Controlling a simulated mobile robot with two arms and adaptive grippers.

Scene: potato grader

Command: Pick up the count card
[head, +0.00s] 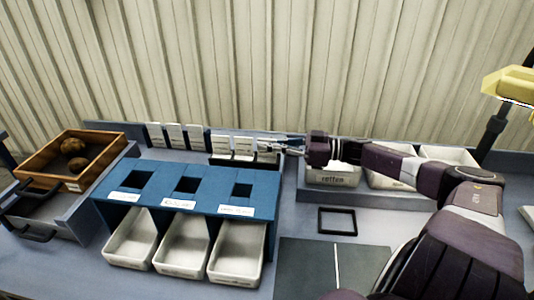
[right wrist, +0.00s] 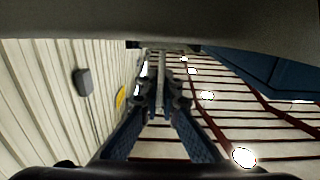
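White cards stand in a slotted rack behind the blue sorting stand. One group (head: 175,135) is at the left, and another group (head: 243,147) is in front of my right gripper. I cannot tell which is the count card. My right gripper (head: 272,145) reaches in from the right, level, with its fingertips at the upper part of the rightmost card (head: 266,157). In the right wrist view the fingers (right wrist: 161,80) lie close together, with a thin pale strip between them. Whether they grip a card is unclear. My left gripper is not in view.
The blue stand (head: 150,183) has several square openings with white bins (head: 181,245) below. A wooden tray (head: 95,150) with potatoes is at the left. More white bins (head: 332,176) stand below my right arm. A black frame (head: 337,221) lies on the table.

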